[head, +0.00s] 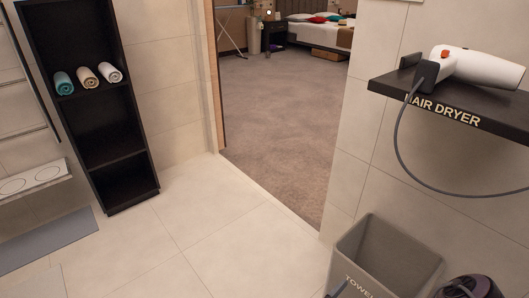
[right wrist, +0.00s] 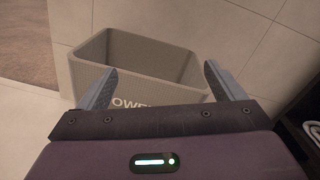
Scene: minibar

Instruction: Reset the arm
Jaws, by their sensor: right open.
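My right gripper (right wrist: 160,82) is open in the right wrist view. Its two grey fingers are wide apart with nothing between them. A grey towel bin (right wrist: 140,45) lies beyond the fingers, and its open top shows an empty-looking inside. In the head view the same bin (head: 408,262) stands on the floor at the lower right. A dark purple part of my arm (head: 470,288) shows at the bottom edge, right of the bin. My left gripper is not in view.
A hair dryer (head: 480,68) rests on a dark wall shelf (head: 440,103) at right, its cord hanging. A tall dark shelf unit (head: 110,145) with rolled towels (head: 87,78) stands at left. The tiled floor between is clear, and a doorway opens onto a carpeted bedroom (head: 285,125).

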